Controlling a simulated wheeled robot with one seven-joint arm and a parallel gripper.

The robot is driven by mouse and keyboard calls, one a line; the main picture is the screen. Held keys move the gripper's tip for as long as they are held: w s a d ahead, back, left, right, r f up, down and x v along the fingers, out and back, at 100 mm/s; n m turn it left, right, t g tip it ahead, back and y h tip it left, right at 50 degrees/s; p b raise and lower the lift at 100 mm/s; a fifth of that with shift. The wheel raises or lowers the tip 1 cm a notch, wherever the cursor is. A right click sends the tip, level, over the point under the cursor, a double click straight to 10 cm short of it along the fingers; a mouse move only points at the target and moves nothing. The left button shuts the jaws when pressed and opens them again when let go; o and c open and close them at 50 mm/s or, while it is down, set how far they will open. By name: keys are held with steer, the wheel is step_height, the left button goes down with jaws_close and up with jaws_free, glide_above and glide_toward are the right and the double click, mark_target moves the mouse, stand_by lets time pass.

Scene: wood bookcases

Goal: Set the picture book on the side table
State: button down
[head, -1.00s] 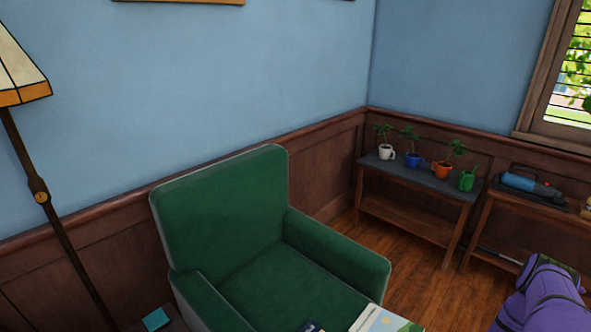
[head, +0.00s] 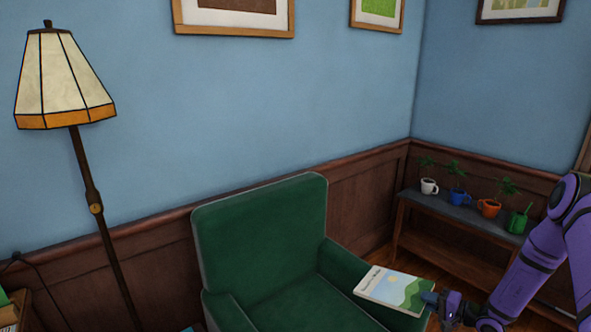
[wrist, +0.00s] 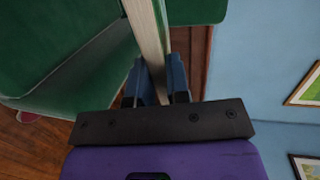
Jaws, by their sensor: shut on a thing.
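The picture book (head: 393,289) has a pale cover with a landscape of sun, green and blue. My gripper (head: 429,299) is shut on its right edge and holds it level in front of the green armchair's right arm. In the wrist view the book (wrist: 147,30) shows edge-on between the two blue fingers of my gripper (wrist: 160,78). A small blue thing (head: 190,329) shows at the bottom edge of the head view, left of the armchair; what it lies on is cut off. I cannot tell which surface is the side table.
The green armchair (head: 262,240) fills the middle. A floor lamp (head: 92,195) stands at left, near a wooden piece of furniture (head: 14,308) at the lower left corner. A dark-topped table (head: 460,215) with several potted plants stands at the back right.

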steer(key=w+a+r+n+g+y, duration=0.1)
steer(key=w+a+r, duration=0.1)
steer(key=a+r, duration=1)
step_height(320, 180, up, 4)
steer(key=shift+f, duration=0.2)
steer(key=shift+f, duration=0.1)
